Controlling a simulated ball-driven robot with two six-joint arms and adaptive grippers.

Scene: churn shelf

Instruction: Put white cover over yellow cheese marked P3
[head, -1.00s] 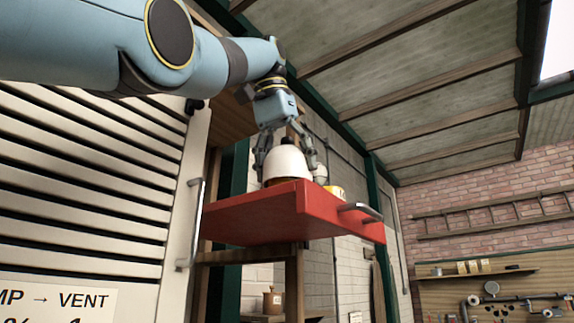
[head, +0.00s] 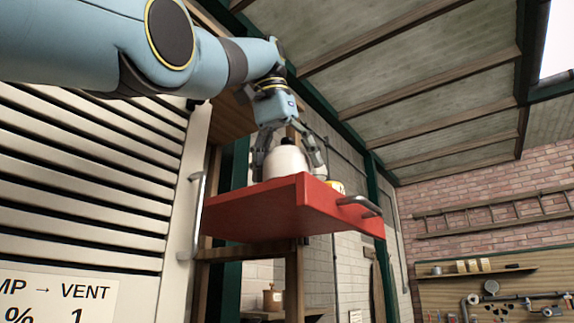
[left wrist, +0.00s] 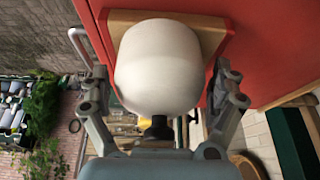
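The white cover (head: 287,162) is a rounded dome with a black knob (head: 286,141) on top. In the head view it is upright over the red shelf (head: 255,208), its bottom hidden by the shelf edge. My left gripper (head: 290,168) straddles it with fingers spread. In the left wrist view the cover (left wrist: 160,70) fills the middle, in front of a wooden board (left wrist: 216,38), with gaps to both fingers. No P3 mark is legible, and anything under the cover is hidden. My right gripper is out of view.
A slatted cream cabinet (head: 80,185) with a handle stands close on the left. A wooden frame supports the shelf. The space right of the shelf looks open, with a brick wall far behind.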

